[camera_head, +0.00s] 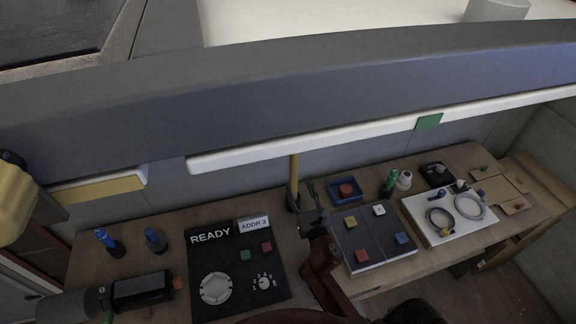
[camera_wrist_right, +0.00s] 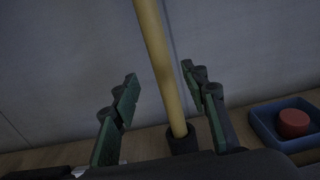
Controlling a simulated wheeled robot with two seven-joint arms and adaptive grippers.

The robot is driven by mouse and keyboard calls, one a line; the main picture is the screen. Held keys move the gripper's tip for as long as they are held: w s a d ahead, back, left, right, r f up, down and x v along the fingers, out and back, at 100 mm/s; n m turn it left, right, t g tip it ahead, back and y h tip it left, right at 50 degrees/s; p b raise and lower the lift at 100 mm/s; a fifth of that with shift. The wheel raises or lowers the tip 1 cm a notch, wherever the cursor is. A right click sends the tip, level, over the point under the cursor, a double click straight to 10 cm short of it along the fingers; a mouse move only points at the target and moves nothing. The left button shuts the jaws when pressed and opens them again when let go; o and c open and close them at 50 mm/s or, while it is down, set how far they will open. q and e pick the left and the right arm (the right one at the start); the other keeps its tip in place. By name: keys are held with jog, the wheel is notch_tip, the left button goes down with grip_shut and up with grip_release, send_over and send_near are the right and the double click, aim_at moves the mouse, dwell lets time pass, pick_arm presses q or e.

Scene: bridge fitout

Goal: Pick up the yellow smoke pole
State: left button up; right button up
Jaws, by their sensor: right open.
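The yellow smoke pole (camera_head: 294,178) stands upright near the back edge of the wooden desk, its upper end hidden behind the grey overhang. In the right wrist view the pole (camera_wrist_right: 160,62) rises from a dark round holder (camera_wrist_right: 182,139). My right gripper (camera_head: 303,195) is at the pole's lower part. In the right wrist view its green-padded fingers (camera_wrist_right: 159,77) are spread open, one on each side of the pole, with a gap on both sides.
A blue tray with a red button (camera_head: 346,189) lies right of the pole. A black READY panel (camera_head: 235,270) lies to the left, and a grey panel with coloured blocks (camera_head: 370,237) to the right. The overhang (camera_head: 280,90) crosses above the desk.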

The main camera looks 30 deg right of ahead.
aim_at(295, 175)
jog(key=shift+w+d+r, duration=0.1)
jog(key=shift+w+r, duration=0.1)
jog(key=shift+w, duration=0.25)
jog(key=x, duration=0.3)
jog(key=shift+x, duration=1.15)
jog(key=shift+w+d+f, duration=0.15)
jog(key=shift+w+d, duration=0.05)
jog(key=shift+w, duration=0.2)
jog(key=c, duration=0.8)
pick_arm(q)
jog(key=shift+s+r, duration=0.1)
jog(key=shift+s, duration=1.05)
pick_arm(e)
grip_shut()
